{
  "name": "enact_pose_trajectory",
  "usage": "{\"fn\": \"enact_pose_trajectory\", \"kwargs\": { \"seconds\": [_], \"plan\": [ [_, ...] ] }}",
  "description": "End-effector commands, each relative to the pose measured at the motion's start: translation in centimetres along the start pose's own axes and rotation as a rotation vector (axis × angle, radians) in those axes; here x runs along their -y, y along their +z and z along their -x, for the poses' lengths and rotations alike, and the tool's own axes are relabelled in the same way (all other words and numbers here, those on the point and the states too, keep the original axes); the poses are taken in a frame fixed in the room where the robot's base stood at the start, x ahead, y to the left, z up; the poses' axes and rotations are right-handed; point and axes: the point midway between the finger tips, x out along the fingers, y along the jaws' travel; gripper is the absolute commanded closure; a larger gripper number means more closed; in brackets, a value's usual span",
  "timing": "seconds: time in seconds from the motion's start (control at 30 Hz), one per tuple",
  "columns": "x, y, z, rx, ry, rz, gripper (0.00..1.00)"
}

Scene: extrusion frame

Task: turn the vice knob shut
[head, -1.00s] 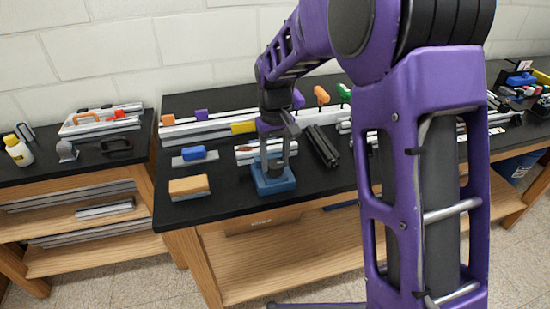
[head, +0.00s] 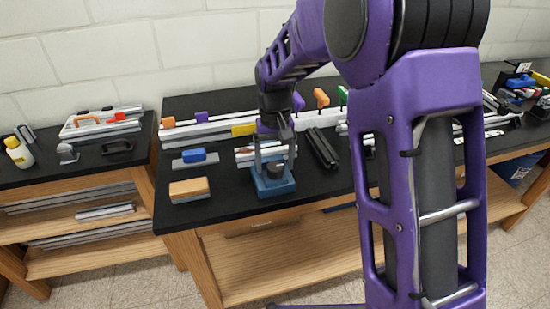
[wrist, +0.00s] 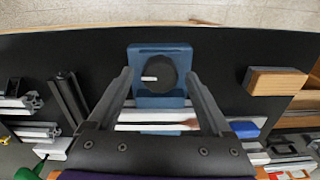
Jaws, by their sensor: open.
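The blue vice (head: 273,187) stands on the black bench top near its front edge. Its dark round knob (wrist: 157,68) carries a white bar mark that points left in the wrist view; the knob also shows in the head view (head: 275,169). My gripper (head: 274,162) points down over the vice. In the wrist view its two open fingers (wrist: 160,74) lie to the left and right of the knob, with a gap visible on each side. Whether the fingertips have come down to the knob's height I cannot tell.
A wood-topped block (head: 189,188) and a blue-handled tool (head: 194,156) lie left of the vice. Dark extrusion bars (head: 323,148) lie close on its right. Light rails run along the back. Bare bench top lies in front of the block.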

Motion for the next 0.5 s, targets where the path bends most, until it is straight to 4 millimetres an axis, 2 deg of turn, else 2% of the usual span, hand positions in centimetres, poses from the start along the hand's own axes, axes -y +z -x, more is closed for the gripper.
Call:
{"fn": "enact_pose_trajectory", "kwargs": {
  "seconds": [0.17,0.27,0.5],
  "plan": [
    [0.0,-0.1,1.3,-0.003,0.0,0.0,0.17],
    [0.0,-0.1,3.1,-0.005,-0.001,0.0,0.17],
    [0.0,-0.1,9.1,-0.006,-0.001,0.0,0.17]
  ]
}}
